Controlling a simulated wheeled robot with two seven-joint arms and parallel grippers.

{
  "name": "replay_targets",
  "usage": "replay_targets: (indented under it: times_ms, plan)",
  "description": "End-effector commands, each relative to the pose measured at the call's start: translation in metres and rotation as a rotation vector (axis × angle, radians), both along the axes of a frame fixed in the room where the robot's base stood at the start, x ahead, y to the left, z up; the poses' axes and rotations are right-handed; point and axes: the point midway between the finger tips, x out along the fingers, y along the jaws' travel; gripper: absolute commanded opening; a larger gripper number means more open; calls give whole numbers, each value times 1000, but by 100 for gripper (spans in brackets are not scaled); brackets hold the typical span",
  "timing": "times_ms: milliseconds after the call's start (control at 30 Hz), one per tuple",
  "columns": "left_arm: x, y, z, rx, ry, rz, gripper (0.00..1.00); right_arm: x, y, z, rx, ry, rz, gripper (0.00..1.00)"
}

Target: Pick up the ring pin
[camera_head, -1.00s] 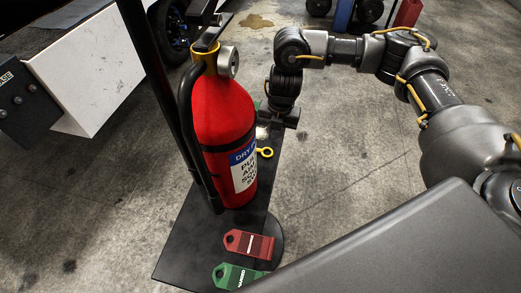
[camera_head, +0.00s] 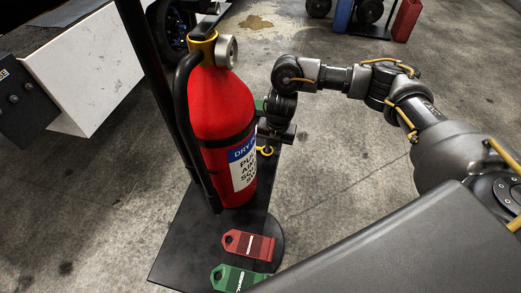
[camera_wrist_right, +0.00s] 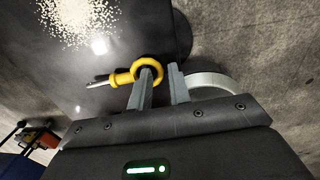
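The ring pin (camera_head: 266,151) is yellow with a round eye and lies on the black stand base beside the red fire extinguisher (camera_head: 222,110). In the right wrist view the ring pin (camera_wrist_right: 122,79) has a thin metal shaft pointing left. My right gripper (camera_head: 270,140) is just above it, partly hidden behind the extinguisher. In its wrist view the right gripper (camera_wrist_right: 161,72) has its fingers a little apart. One fingertip overlaps the ring's eye; I cannot tell whether it is inside it or above it. My left gripper is not in view.
A red tag (camera_head: 248,245) and a green tag (camera_head: 238,277) lie on the front of the black stand base (camera_head: 185,245). A black post stands left of the extinguisher. Open concrete floor is at right.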

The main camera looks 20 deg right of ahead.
Motion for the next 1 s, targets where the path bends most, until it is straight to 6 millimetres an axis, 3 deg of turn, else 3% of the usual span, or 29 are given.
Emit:
replay_targets:
  times_ms: [100,233,667,767,1000]
  plan:
    - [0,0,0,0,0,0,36,0,0,0,0,0,0,16]
    - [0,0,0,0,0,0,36,0,0,0,0,0,0,0]
    - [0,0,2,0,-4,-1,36,0,0,5,-1,-1,0,0]
    - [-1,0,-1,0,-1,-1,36,1,0,15,-2,-4,0,0]
    - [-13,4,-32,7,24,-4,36,1,-1,58,-2,-5,1,0]
